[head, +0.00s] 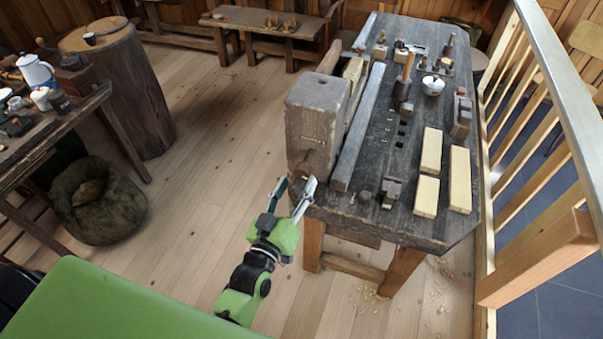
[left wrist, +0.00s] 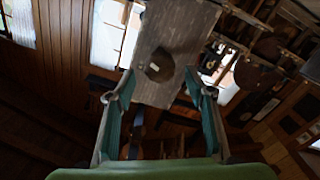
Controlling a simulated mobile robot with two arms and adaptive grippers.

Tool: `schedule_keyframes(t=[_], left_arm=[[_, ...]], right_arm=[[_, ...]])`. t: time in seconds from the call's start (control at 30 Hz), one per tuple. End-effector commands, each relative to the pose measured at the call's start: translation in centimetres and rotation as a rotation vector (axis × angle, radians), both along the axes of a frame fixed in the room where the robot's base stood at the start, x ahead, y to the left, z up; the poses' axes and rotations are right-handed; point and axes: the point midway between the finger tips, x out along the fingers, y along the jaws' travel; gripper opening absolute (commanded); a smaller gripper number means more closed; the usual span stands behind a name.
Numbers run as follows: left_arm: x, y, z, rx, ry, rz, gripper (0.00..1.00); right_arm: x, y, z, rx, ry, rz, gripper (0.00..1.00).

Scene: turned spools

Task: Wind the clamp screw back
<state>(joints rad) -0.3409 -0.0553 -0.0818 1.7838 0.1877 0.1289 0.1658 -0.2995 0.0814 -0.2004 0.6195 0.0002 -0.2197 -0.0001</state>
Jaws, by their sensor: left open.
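The workbench (head: 385,215) has a thick grey wooden vise jaw (head: 308,125) at its near left corner. The clamp screw (head: 313,161) shows as a brown stub low on this block, partly hidden by my gripper's finger. In the left wrist view the screw's dark faceted end (left wrist: 160,66) stands out from the grey wooden face (left wrist: 174,28). My left gripper (head: 294,188) is open and empty, just in front of and below the screw. In the left wrist view the screw end appears between the two fingertips (left wrist: 158,88), apart from both. My right gripper is not in view.
Pale wood blocks (head: 431,150), a white bowl (head: 432,85) and several tools lie on the bench. A wooden railing (head: 560,110) runs along its right. A side table (head: 50,125), a stump (head: 125,90) and a sack (head: 98,205) stand left. The floor between is clear.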

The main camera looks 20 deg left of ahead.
Motion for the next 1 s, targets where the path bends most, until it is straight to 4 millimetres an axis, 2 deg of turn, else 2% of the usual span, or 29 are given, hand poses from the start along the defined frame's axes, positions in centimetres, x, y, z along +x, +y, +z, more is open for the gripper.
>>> schedule_keyframes(t=[0.1, 0.33, 0.5, 1.0], left_arm=[[-2.7, 0.1, -0.1, 0.0, 0.002, 0.0, 0.49], [-5.8, 0.2, 0.1, 0.0, -0.001, 0.0, 0.49], [-6.4, 0.2, 0.1, 0.0, -0.004, -0.001, 0.49], [-6.4, 0.2, -0.1, 0.001, 0.001, 0.0, 0.49]], right_arm=[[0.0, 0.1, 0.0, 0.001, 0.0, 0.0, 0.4], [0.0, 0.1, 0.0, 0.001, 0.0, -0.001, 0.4], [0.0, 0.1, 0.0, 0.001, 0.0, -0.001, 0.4], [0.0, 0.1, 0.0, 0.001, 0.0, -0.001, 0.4]])
